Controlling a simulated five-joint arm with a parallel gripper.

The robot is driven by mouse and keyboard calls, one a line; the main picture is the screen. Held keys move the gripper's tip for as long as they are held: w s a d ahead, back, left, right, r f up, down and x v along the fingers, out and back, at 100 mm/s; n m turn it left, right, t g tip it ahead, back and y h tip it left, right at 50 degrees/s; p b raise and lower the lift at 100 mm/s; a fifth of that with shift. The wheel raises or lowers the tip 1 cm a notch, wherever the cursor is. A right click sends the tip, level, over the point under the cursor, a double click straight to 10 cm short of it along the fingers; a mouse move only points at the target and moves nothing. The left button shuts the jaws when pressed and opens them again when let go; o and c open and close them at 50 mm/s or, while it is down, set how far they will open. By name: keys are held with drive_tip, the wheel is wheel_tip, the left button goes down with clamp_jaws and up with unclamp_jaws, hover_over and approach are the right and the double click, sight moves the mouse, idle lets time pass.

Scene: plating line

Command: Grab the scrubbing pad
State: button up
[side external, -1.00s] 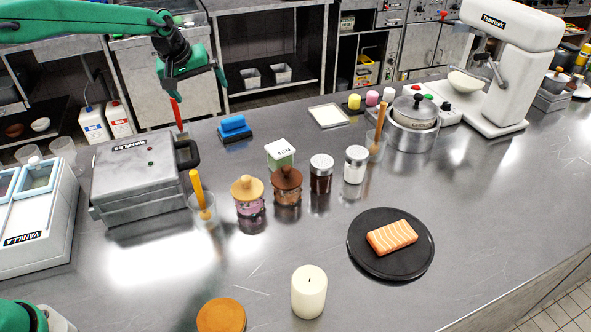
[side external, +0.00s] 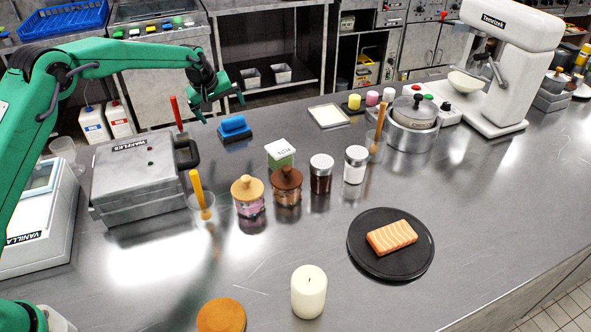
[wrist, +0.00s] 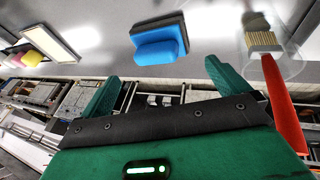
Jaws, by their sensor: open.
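The scrubbing pad (side external: 235,126) is blue with a dark base. It lies on the steel counter to the right of the waffle maker. In the wrist view, the pad (wrist: 160,42) sits just beyond the gap between my fingers. My gripper (side external: 220,107) is open and empty, above and slightly behind the pad in the side view. Its two green fingers (wrist: 160,74) are spread apart in the wrist view, and the pad is not between them.
A red-handled brush (wrist: 280,100) in a clear glass stands close to the pad. The waffle maker (side external: 140,170) is left of it. A pale tray (side external: 328,116) lies to the right, with bare counter between.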

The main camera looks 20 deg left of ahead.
sight(229, 119)
drive_tip(key=shift+x, duration=0.85)
drive_tip(key=shift+f, duration=0.1)
drive_tip(key=shift+x, duration=2.55)
drive_tip(key=shift+w, duration=0.1)
drive_tip(key=c, duration=1.1)
drive_tip(key=shift+r, duration=0.3)
